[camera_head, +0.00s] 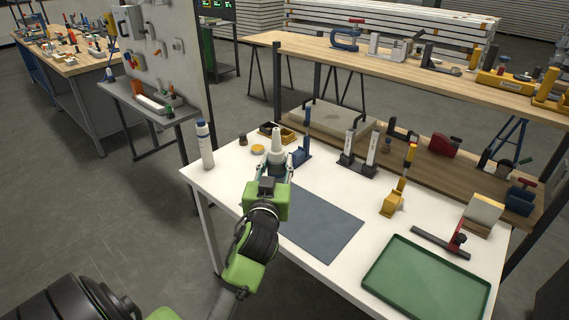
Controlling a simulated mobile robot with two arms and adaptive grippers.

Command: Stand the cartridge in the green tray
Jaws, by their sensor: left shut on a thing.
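The cartridge (277,146), pale grey-white with a tapered nozzle pointing up, is in my left gripper (274,168). The gripper is shut on it, over the back part of the white table, and its fingers hide the lower part. I cannot tell whether its base touches the table. The green tray (377,283) lies flat and empty at the table's front right, well to the right of the gripper. My right gripper is not in view.
The white table (345,190) also holds a dark grey mat (320,222), a white bottle (205,146) at the left, a blue tool (301,151) close to the gripper, grey clamps (358,160), a yellow tool (392,203) and a red-black clamp (443,242) behind the tray.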

